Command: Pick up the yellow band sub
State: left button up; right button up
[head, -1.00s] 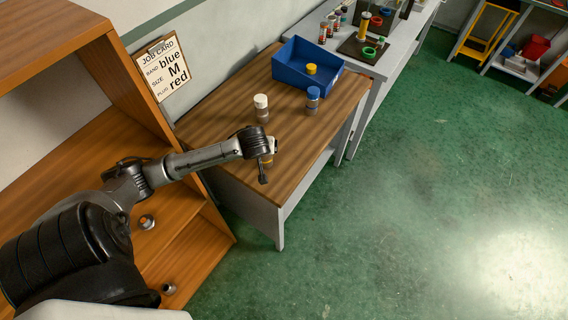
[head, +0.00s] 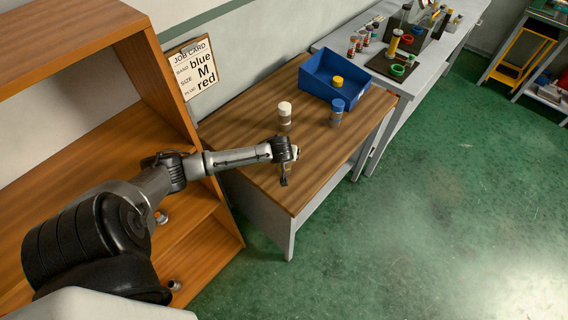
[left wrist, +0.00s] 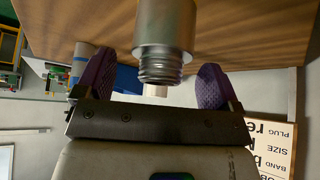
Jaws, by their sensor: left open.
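My left gripper (head: 284,170) is over the near end of the wooden table and is open. In the left wrist view, the open purple-padded fingers (left wrist: 154,82) lie on either side of the threaded end of a grey metal sub (left wrist: 165,38), with gaps at both sides. No colour band shows on it there. In the head view, a pale-topped sub (head: 295,152) stands at the gripper, mostly hidden by it; I cannot clearly see its band. A white-topped sub (head: 285,109) and a blue-topped sub (head: 337,106) stand farther back. My right gripper is out of view.
A blue bin (head: 318,83) with a yellow piece (head: 337,81) inside stands at the back of the table (head: 318,160). A job card (head: 193,68) is on the wall. A wooden shelf (head: 160,95) stands left. Green floor is open to the right.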

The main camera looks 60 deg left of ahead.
pick_arm(q)
jog(key=shift+x, duration=1.05)
jog(key=shift+c, duration=0.2)
jog(key=shift+r, duration=0.1)
jog(key=c, duration=1.3)
